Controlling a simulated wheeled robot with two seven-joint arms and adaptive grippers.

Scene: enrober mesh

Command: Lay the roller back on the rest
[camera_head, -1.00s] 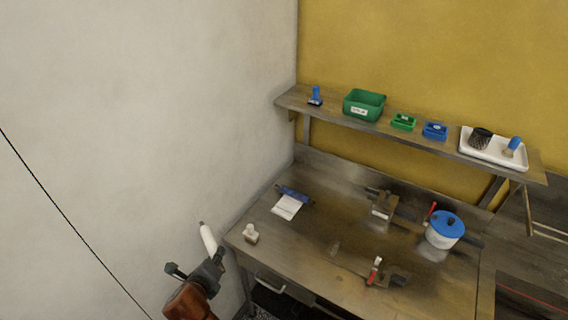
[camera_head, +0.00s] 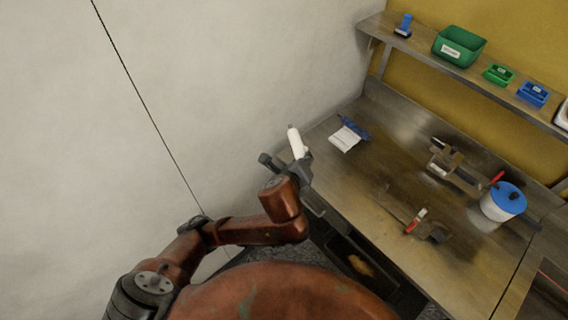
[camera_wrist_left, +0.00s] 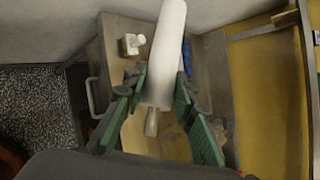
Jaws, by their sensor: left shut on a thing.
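The white roller (camera_head: 295,143), a pale cylinder with a thin end pin, is held in my left gripper (camera_head: 300,165), tilted and raised in front of the bench's left end. In the left wrist view the roller (camera_wrist_left: 165,50) sits between the two green-padded fingers (camera_wrist_left: 160,95), its lower pin pointing toward the wrist. Two bracket-like fixtures stand apart on the bench: a rear one (camera_head: 440,160) and a front one (camera_head: 418,222) with a red handle. They look like the rest, but I cannot tell for sure. The roller is clear of both. My right gripper is out of view.
The bench (camera_head: 375,190) has open room between the fixtures and its left end. A blue-lidded tub (camera_head: 502,203) stands at right, a white sheet (camera_head: 345,138) at back left. A small white block (camera_wrist_left: 131,43) shows in the left wrist view. A shelf (camera_head: 460,75) runs above.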

